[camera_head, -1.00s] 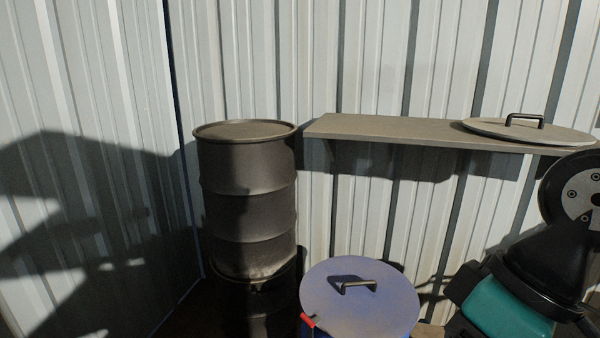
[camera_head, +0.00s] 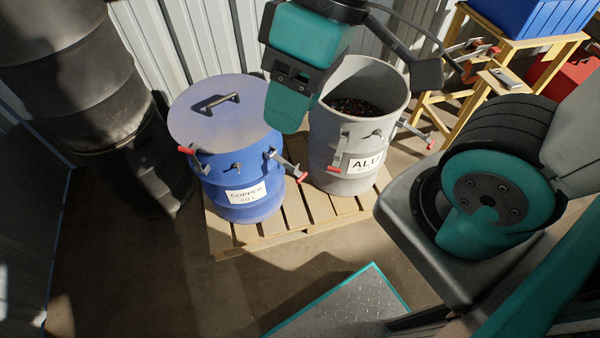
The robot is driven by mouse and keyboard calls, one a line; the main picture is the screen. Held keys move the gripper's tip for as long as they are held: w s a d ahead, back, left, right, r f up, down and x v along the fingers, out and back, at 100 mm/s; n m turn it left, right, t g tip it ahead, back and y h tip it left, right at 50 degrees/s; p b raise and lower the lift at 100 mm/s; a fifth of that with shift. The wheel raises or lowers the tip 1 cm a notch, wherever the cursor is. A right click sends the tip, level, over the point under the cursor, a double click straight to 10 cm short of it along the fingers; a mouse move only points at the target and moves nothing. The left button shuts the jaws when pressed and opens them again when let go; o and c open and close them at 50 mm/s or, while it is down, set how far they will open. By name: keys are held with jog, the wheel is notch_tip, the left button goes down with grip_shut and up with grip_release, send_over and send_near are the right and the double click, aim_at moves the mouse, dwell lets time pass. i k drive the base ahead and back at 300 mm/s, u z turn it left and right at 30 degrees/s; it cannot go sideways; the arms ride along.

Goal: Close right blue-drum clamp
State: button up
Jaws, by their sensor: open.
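The blue drum (camera_head: 238,185), labelled COPPER, stands on a pallet with its round lid (camera_head: 215,112) on top. Its right clamp (camera_head: 287,164) has a red-tipped lever that sticks out from the drum to the lower right. Its left clamp (camera_head: 191,158) has a red grip up near the lid rim; whether it is latched is not clear. My gripper (camera_head: 288,105) is above and right of the lid, in front of the gap between the drums. It appears apart from the right clamp. Its jaws are open, though their gap is hard to see from here.
A grey open drum (camera_head: 360,125), labelled ALU, stands close on the right with dark scrap inside and its own red-tipped clamps. Dark stacked drums (camera_head: 85,85) stand at left. A wooden stand (camera_head: 500,45) holds a blue bin (camera_head: 540,20).

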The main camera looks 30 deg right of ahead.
aim_at(295, 170)
jog(key=k, duration=1.2)
jog(key=z, duration=0.65)
jog(key=i, duration=1)
jog(key=z, duration=0.7)
